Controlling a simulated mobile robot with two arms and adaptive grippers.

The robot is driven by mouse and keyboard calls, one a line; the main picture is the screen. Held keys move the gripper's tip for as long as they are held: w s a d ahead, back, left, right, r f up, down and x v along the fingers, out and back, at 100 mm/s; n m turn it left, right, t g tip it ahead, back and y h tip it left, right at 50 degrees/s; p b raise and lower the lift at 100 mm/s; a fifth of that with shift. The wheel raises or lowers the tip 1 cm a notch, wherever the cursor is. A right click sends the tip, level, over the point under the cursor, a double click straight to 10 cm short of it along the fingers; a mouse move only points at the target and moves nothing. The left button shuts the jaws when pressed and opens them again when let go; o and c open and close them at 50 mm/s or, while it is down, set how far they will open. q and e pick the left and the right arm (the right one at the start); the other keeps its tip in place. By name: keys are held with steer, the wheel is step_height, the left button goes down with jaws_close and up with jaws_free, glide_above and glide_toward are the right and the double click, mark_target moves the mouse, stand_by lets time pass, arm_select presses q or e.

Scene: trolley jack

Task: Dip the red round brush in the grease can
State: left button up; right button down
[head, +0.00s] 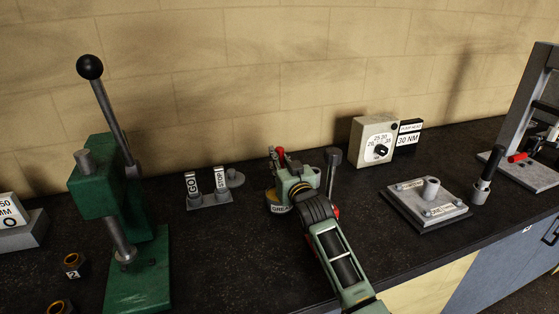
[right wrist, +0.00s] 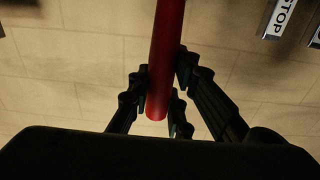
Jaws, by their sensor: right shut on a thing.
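The red round brush (head: 279,153) shows only as a bit of red handle above my right gripper in the head view. In the right wrist view its red handle (right wrist: 166,60) runs between the fingers, which are shut on it. My right gripper (head: 279,172) is above the grease can (head: 281,209), whose yellowish rim and partly covered "GREA" label show below it. The gripper and arm hide most of the can and the bristles, so I cannot tell whether the bristles are inside. My left gripper is not in view.
A green press (head: 95,195) with a black-knobbed lever stands at the left. A GO/STOP holder (head: 209,203) is left of the can. A torque dial box (head: 374,142) stands behind right, and a grey plate fixture (head: 428,203) is at the right. Bare black benchtop (head: 225,260) lies in front.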

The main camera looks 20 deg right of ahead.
mark_target(279, 148)
steer(key=shift+r+p, duration=2.8)
steer(key=shift+r, duration=0.7)
steer(key=shift+f, duration=0.1)
